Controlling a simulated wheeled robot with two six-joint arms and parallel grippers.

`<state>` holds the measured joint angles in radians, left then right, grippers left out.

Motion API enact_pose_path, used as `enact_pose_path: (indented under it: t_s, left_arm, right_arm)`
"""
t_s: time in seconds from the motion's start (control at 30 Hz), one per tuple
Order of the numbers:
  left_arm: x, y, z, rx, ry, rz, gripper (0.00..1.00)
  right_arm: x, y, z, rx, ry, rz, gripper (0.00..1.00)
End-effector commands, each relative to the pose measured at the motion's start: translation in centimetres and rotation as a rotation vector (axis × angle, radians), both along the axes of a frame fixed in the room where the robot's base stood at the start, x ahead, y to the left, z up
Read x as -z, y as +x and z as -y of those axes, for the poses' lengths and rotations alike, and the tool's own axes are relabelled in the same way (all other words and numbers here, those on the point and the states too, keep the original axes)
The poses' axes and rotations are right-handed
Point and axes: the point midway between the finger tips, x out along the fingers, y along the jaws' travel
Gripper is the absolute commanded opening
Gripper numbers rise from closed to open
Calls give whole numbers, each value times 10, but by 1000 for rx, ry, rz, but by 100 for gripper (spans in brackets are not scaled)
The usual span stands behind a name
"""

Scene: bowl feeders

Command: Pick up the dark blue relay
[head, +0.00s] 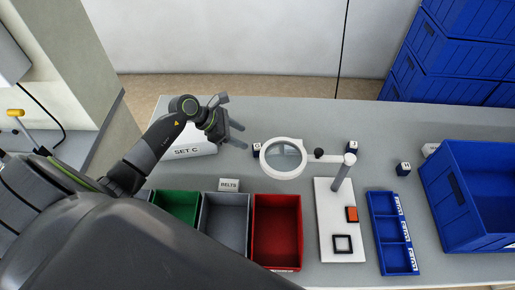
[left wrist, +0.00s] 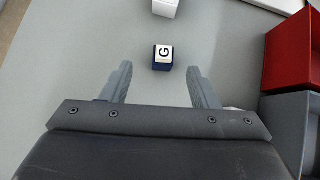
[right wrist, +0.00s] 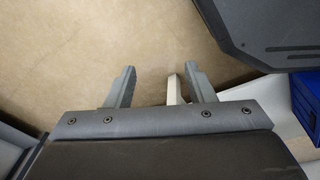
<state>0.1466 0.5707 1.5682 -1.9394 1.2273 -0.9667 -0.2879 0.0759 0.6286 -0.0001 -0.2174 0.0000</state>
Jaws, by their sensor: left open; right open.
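A small dark blue relay (left wrist: 163,66) with a white top marked G sits on the grey table in the left wrist view. It lies ahead of my left gripper (left wrist: 160,72), roughly midway between the fingertips, with clear space on both sides. My left gripper (head: 240,135) is open and empty. In the head view, a small dark block with a white top (head: 256,149) stands just right of its fingers, beside the magnifier ring. A similar dark block (head: 403,169) stands farther right. My right gripper (right wrist: 161,72) is open over the floor, outside the head view.
The ring magnifier (head: 265,167) on its stand is close to the left gripper. Green (head: 177,192), grey (head: 203,215) and red (head: 257,225) bins line the front. A white SET C box (head: 188,150) lies under the left arm. A blue tray (head: 373,230) and crate (head: 437,205) are right.

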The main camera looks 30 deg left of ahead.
Motion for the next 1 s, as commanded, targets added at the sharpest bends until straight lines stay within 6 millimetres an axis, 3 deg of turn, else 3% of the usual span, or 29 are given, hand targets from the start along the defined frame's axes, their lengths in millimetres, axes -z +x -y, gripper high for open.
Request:
enact_pose_path:
  t_s: [0.4, 0.7, 1.0]
  left_arm:
    - [26, 11, 20, -1, -2, -1, 55]
    - [57, 21, 39, -1, -1, 0, 55]
    - [61, 23, 41, 0, 2, 1, 55]
  right_arm:
    - [-12, -19, 5, 3, -7, -29, 49]
    - [-21, -19, 5, 3, -5, -30, 49]
    - [-21, -15, 4, 3, -5, -24, 49]
